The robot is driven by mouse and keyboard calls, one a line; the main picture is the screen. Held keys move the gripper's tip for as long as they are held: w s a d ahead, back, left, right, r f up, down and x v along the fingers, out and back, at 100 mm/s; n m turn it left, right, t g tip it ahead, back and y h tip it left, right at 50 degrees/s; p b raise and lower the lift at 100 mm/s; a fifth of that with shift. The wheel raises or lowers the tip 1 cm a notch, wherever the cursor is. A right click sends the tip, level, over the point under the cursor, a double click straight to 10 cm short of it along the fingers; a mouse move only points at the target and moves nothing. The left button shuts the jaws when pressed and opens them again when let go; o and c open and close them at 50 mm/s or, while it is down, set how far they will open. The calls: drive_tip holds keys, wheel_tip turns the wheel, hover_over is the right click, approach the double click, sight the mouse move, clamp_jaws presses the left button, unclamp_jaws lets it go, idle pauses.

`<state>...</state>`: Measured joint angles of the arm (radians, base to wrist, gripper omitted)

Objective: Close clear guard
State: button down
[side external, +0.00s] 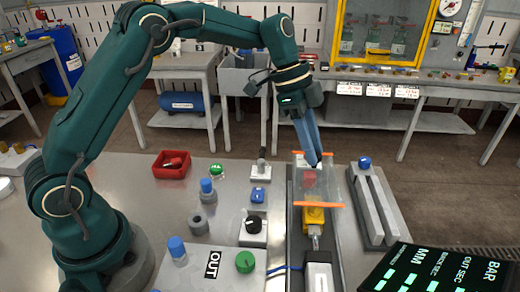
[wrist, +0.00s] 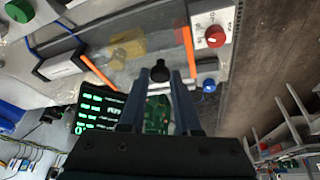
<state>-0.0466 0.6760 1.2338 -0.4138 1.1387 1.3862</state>
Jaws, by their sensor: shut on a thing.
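The clear guard (side external: 333,184) is a see-through panel with orange strips along two opposite edges. It sits over the yellow block (side external: 313,216) and a red part (side external: 308,178) on the dark track. In the wrist view the clear panel (wrist: 145,67) spans between its two orange strips, with the yellow block blurred behind it. My gripper (side external: 318,160) reaches down to the guard's right side. In the wrist view my gripper (wrist: 160,78) is shut on a small black knob (wrist: 160,70) at the guard's edge. I cannot tell whether the guard is fully down.
A grey slotted rail with a blue knob (side external: 364,162) stands right of the guard. Left of it are a black knob (side external: 253,225), a green button (side external: 245,261) and blue-topped pegs. A red bin (side external: 171,164) lies further left. A display board (side external: 440,270) fills the front right.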

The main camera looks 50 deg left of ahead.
drive_tip(key=c, duration=0.8)
unclamp_jaws()
drive_tip(key=shift+w+a, duration=0.25)
drive_tip(key=shift+o, duration=1)
drive_tip(key=shift+s+d, duration=0.1)
drive_tip(key=shift+v, duration=2.6)
